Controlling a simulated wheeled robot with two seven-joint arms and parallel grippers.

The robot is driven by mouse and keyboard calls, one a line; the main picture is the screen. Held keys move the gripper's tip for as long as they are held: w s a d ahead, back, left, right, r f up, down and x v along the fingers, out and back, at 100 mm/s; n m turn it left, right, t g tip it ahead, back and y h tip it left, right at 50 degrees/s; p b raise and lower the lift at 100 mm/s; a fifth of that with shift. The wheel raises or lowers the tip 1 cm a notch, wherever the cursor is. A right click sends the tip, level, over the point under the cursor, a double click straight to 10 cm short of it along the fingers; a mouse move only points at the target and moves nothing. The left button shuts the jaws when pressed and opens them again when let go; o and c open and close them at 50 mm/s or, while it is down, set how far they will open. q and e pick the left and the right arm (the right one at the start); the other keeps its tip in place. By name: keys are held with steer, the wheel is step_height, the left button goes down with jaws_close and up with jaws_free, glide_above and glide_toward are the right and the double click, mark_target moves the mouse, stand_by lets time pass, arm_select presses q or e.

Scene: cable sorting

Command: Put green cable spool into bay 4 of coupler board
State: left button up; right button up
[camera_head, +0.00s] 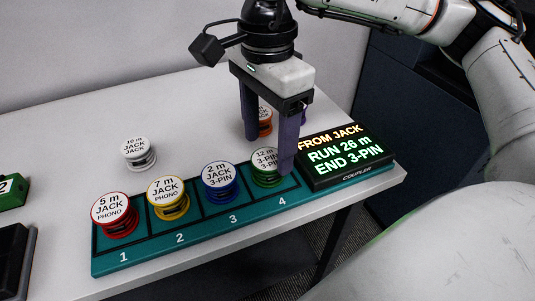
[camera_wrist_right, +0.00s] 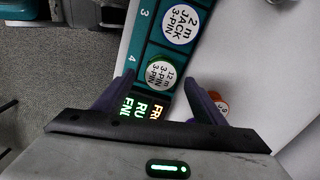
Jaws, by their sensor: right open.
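The green cable spool (camera_head: 266,167), with a white top reading "12 m 3-PIN 3-PIN", sits upright in bay 4 of the teal coupler board (camera_head: 204,232). It also shows in the right wrist view (camera_wrist_right: 160,74), beside the printed 4. My right gripper (camera_head: 268,156) is open, pointing down close over the spool. One purple finger stands behind the spool and the other at its right edge, partly covering it. In the wrist view the spool lies just ahead of the gap between the fingers; I cannot tell whether they touch it. My left gripper is out of view.
Red (camera_head: 114,216), yellow (camera_head: 168,198) and blue (camera_head: 220,182) spools fill bays 1 to 3. A lit display (camera_head: 345,155) stands at the board's right end. A white spool (camera_head: 138,153) and an orange spool (camera_head: 265,121) stand behind the board. The table's back left is clear.

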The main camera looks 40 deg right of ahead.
mark_target(267, 159)
step_height(267, 159, up, 7)
stand_by(0.4)
stand_by(0.4)
